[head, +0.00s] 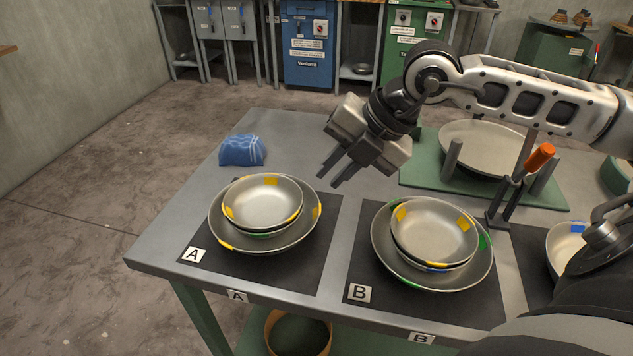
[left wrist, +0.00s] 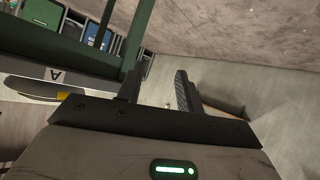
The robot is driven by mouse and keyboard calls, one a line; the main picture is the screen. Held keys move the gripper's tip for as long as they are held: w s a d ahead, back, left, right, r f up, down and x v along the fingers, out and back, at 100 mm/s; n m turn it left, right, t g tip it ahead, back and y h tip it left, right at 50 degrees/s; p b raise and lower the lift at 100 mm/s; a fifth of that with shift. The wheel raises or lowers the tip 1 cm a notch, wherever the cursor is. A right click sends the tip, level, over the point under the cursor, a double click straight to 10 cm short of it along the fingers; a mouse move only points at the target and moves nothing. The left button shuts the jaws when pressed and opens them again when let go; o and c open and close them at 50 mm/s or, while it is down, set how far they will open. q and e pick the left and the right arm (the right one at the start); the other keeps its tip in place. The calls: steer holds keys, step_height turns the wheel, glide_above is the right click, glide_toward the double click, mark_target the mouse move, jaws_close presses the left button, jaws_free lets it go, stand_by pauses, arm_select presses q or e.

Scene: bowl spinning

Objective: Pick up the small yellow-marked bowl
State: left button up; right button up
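On mat A, a small yellow-marked bowl (head: 262,204) is on top of a stack. A green-marked bowl (head: 270,233) shows just under it, inside a larger yellow-marked bowl (head: 222,232). On mat B, another small yellow-marked bowl (head: 434,232) tops a blue-marked bowl (head: 436,268), inside a larger bowl with green marks (head: 482,262). My right gripper (head: 332,178) is open and empty, above and to the right of the A stack, touching no bowl. My left gripper (left wrist: 158,90) shows in the left wrist view, open and empty beside the table.
A folded blue cloth (head: 241,151) lies behind the A stack. A large pale dish (head: 488,147) sits on a green board (head: 421,174) at the back right. An orange-handled tool (head: 540,157) stands in a holder. Another bowl with a blue mark (head: 563,240) is partly hidden by my arm.

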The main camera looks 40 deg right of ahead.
mark_target(298, 208)
steer(key=b+x, duration=0.1)
steer(key=x, duration=0.4)
steer(key=shift+w+a+f, duration=0.15)
steer(key=shift+a+f, duration=0.1)
steer(key=shift+f, duration=0.05)
steer(key=shift+w+a+f+b, duration=0.1)
steer(key=shift+w+f+b, duration=0.05)
steer(key=shift+f+b, duration=0.2)
steer(key=shift+w+a+f, duration=0.15)
steer(key=shift+f, duration=0.05)
arm_select(q)
steer(key=shift+w+d+f, duration=0.1)
steer(key=shift+w+f, duration=0.05)
steer(key=shift+f, duration=0.05)
steer(key=shift+f, duration=0.35)
steer(key=shift+f+b, duration=0.4)
steer(key=shift+b, duration=0.3)
arm_select(e)
steer(key=shift+x, duration=0.9)
jaws_close()
stand_by(0.5)
arm_select(q)
steer(key=shift+r, duration=0.1)
arm_select(e)
steer(key=shift+r, duration=0.1)
stand_by(1.7)
